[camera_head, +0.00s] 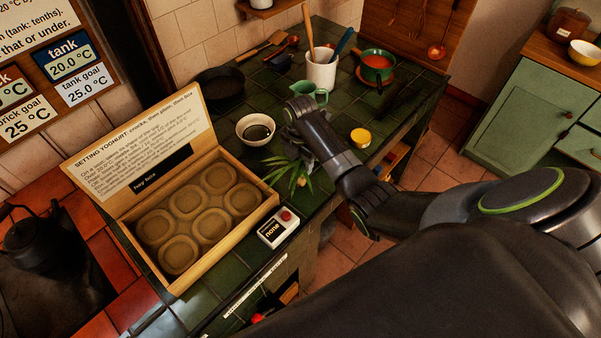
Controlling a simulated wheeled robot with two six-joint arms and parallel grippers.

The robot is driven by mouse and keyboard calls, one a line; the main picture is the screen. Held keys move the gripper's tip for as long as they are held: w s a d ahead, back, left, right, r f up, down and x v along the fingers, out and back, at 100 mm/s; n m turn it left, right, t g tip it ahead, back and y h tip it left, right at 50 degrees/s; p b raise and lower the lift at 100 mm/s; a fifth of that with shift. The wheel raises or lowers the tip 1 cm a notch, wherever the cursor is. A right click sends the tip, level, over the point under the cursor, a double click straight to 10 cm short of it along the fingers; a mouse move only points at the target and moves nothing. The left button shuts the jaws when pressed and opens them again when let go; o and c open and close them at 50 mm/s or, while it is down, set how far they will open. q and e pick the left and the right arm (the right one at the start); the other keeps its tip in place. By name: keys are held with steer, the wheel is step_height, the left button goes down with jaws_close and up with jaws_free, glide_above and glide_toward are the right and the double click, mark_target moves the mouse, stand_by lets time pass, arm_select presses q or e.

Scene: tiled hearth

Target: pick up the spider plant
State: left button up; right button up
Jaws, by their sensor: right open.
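The spider plant (283,168) shows as thin, arching green leaves on the green-tiled counter, right of the hay box. My right gripper (300,132) is open and reaches in from the right over the plant. The gripper and wrist hide part of the plant and whatever it stands in. I cannot tell whether the fingers touch it. My left gripper is not in view.
Close around are a white bowl (256,131), a green jug (309,92), a yellow-lidded tin (360,137) and a white device with a red button (278,229). The open hay box (270,204) stands left.

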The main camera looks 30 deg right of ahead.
steer(key=shift+f, duration=0.75)
jaws_close()
